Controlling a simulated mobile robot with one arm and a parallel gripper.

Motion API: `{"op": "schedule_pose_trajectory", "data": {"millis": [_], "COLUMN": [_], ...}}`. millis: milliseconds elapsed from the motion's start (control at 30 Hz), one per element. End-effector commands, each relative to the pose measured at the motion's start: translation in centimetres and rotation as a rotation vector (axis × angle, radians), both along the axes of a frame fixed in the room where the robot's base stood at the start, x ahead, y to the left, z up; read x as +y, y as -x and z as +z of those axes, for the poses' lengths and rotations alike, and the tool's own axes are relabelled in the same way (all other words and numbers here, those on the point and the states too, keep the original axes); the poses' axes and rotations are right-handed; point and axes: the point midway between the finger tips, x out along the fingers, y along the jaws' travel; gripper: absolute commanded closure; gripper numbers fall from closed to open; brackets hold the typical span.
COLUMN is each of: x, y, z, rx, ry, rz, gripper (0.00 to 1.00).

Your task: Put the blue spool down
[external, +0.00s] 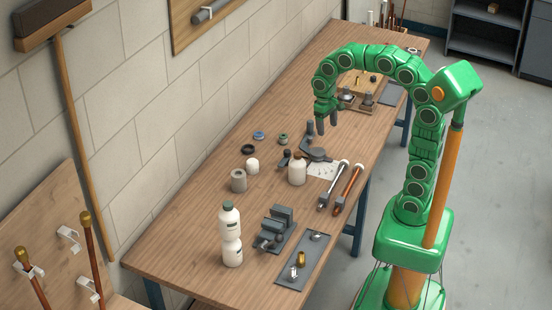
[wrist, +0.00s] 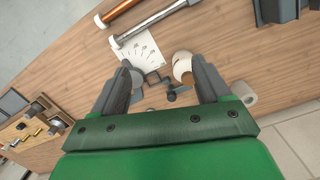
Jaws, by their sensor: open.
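A small blue spool (external: 259,136) lies on the wooden workbench (external: 200,215) near the wall side, in the external view. I cannot make it out in the wrist view. My gripper (external: 327,124) hangs over the bench to the right of the spool, pointing down and well apart from it. In the wrist view my gripper (wrist: 161,70) has its two dark fingers spread, with nothing held between them. A dark clamp-like tool (wrist: 157,82) shows on the bench beyond the gap between the fingers.
Beside the blue spool are a green spool (external: 283,140) and a black ring (external: 248,149). Bare wood lies along the wall side.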

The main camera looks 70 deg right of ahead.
Motion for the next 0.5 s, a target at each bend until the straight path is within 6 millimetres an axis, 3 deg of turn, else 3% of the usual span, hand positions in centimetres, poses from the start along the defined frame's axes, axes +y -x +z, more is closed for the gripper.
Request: {"op": "schedule_pose_trajectory", "data": {"millis": [500], "x": [2.4], "y": [14.2], "z": [-3.2], "rx": [0.025], "ry": [-0.017], "rz": [0.184], "gripper": [0.24]}}
